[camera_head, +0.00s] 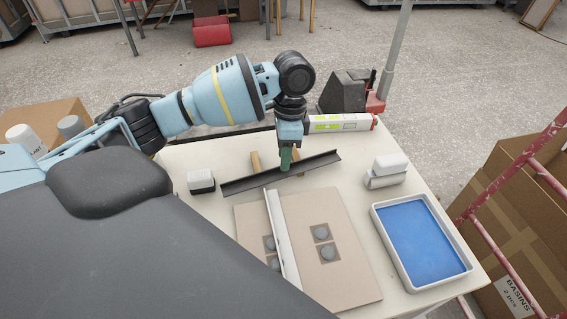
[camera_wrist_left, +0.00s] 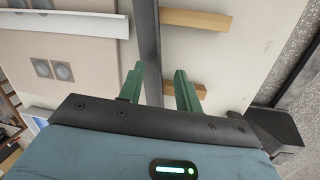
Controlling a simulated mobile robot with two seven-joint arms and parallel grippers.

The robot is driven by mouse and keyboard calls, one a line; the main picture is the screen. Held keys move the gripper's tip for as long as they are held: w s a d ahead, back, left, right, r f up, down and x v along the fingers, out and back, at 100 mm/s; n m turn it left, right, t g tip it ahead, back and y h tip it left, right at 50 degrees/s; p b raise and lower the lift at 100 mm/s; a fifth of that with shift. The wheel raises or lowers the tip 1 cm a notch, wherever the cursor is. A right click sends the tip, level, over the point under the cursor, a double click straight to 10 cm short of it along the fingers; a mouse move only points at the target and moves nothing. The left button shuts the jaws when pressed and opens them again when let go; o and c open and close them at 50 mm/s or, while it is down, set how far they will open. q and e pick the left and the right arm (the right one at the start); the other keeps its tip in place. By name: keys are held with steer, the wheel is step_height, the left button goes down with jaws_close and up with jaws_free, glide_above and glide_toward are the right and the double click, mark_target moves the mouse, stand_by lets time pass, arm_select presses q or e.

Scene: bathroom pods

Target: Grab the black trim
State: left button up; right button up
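The black trim (camera_head: 240,184) is a long, thin dark strip lying across two small wooden blocks (camera_head: 256,161) on the table. My left gripper (camera_head: 287,162) points down over the middle of the trim, its green fingertips right at it. In the left wrist view the trim (camera_wrist_left: 147,45) runs between the two green fingers of the left gripper (camera_wrist_left: 160,82), closer to the left finger. The fingers stand apart, with a gap on the right side of the trim. Whether the left finger touches the trim I cannot tell. My right gripper is not in view.
A beige panel (camera_head: 335,230) with grey discs and a white strip (camera_head: 281,240) lies in front of the trim. A blue-bottomed tray (camera_head: 420,240) is at the right. A dark-and-white block (camera_head: 201,181) sits near the trim's left end; a white item (camera_head: 387,171) stands right.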

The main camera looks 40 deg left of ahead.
arm_select(q)
steer(key=shift+s+f, duration=0.1)
steer(key=shift+f, duration=0.65)
jaws_close()
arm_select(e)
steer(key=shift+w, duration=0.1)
arm_select(q)
steer(key=shift+r, duration=0.15)
